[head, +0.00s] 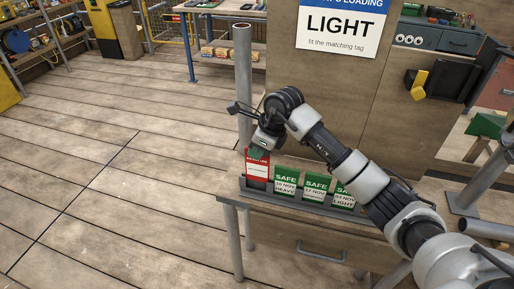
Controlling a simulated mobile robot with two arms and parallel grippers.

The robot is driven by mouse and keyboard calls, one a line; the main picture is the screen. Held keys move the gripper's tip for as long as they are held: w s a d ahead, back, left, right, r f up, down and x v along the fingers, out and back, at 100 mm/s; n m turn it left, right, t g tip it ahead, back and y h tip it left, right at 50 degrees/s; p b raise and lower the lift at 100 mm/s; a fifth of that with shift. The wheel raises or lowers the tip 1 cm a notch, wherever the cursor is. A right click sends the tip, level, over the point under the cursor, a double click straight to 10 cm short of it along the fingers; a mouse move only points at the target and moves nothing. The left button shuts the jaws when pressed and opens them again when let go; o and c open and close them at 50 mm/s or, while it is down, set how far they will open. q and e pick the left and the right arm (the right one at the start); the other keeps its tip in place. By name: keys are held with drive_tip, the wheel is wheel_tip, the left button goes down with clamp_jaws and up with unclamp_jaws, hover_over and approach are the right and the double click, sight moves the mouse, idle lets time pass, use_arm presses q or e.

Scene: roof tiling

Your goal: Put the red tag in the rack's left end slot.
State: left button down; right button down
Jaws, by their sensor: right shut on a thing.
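The red tag (257,170), with a red head and a white panel, stands upright at the left end of the dark tag rack (300,203). Its lower edge is at the rack's front wall; I cannot tell how deep it sits in the left end slot. My right gripper (259,149) comes down from above and is shut at the top of the red tag, hiding its upper edge. A small green patch shows at the fingertips. Three green SAFE tags, the left one (286,181), the middle one (315,187) and the right one (343,196), stand to the right. My left gripper is out of view.
The rack stands on a wooden bench (290,229) with a drawer handle. A grey post (243,85) rises just behind the rack's left end. A LIGHT sign (341,26) hangs on the board behind. The plank floor (110,170) at left is clear.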

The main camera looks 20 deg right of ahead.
drive_tip(key=shift+f+b, duration=1.6)
drive_tip(key=shift+f, duration=0.65)
drive_tip(key=c, duration=1.1)
unclamp_jaws()
